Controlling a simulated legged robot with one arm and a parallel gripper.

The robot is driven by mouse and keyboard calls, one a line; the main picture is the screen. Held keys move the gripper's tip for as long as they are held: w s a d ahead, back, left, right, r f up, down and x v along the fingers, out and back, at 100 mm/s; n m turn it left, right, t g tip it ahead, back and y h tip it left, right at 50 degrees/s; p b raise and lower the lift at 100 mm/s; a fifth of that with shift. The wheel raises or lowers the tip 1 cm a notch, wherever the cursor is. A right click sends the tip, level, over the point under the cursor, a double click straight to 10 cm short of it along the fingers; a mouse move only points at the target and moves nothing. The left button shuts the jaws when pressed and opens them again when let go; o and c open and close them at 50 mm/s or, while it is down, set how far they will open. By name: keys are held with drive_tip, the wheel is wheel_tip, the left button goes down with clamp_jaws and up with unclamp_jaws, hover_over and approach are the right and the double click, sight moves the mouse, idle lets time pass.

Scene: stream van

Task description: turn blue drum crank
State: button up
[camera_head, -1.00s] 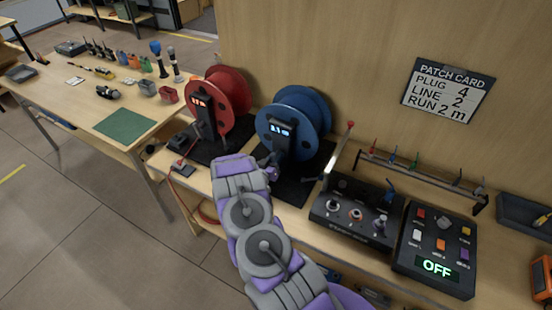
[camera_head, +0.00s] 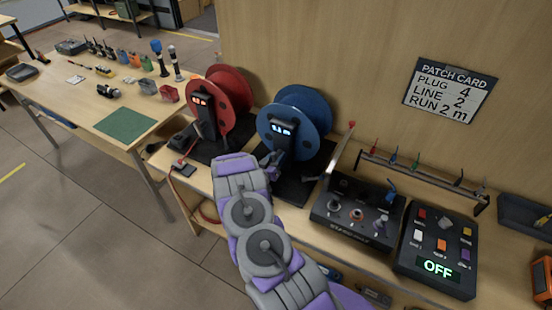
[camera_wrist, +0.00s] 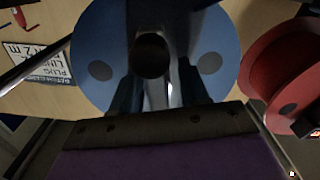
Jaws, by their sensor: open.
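The blue drum (camera_head: 305,115) stands upright on a dark base on the bench, with a black display post (camera_head: 281,138) in front of it. My gripper (camera_head: 270,163) is low in front of this post in the head view, partly hidden by my arm. In the wrist view the blue drum (camera_wrist: 90,55) fills the upper middle. My gripper (camera_wrist: 158,92) is open there, a finger on each side of a grey upright part. A dark round end (camera_wrist: 151,55), perhaps the crank knob, lies between or just beyond the fingers. I cannot tell whether they touch it.
The red drum (camera_head: 226,100) stands close on the left. A control box with a lever (camera_head: 358,212) and a button box reading OFF (camera_head: 437,250) sit on the right. A rail with small coloured pegs (camera_head: 420,178) runs behind them.

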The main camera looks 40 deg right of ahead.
sight(274, 156)
drive_tip(key=shift+r, duration=0.7)
wheel_tip(274, 156, up, 2)
drive_tip(key=shift+s+a+r, duration=0.1)
drive_tip(key=shift+a, duration=0.05)
drive_tip(key=o, duration=0.6)
drive_tip(key=s+a, duration=0.1)
drive_tip(key=s, duration=0.1)
drive_tip(key=s+a, duration=0.1)
drive_tip(key=s, duration=0.1)
drive_tip(key=s+a, duration=0.1)
drive_tip(key=s, duration=0.1)
drive_tip(key=shift+a+p, duration=0.1)
drive_tip(key=shift+p, duration=0.25)
drive_tip(key=shift+s+a, duration=0.45)
drive_tip(key=shift+s, duration=0.3)
drive_tip(key=c, duration=0.6)
drive_tip(key=s+a+r, duration=0.1)
drive_tip(key=s+a, duration=0.2)
drive_tip(key=s, duration=0.2)
drive_tip(key=shift+s+a, duration=0.2)
drive_tip(key=shift+s, duration=0.15)
drive_tip(key=shift+a, duration=0.1)
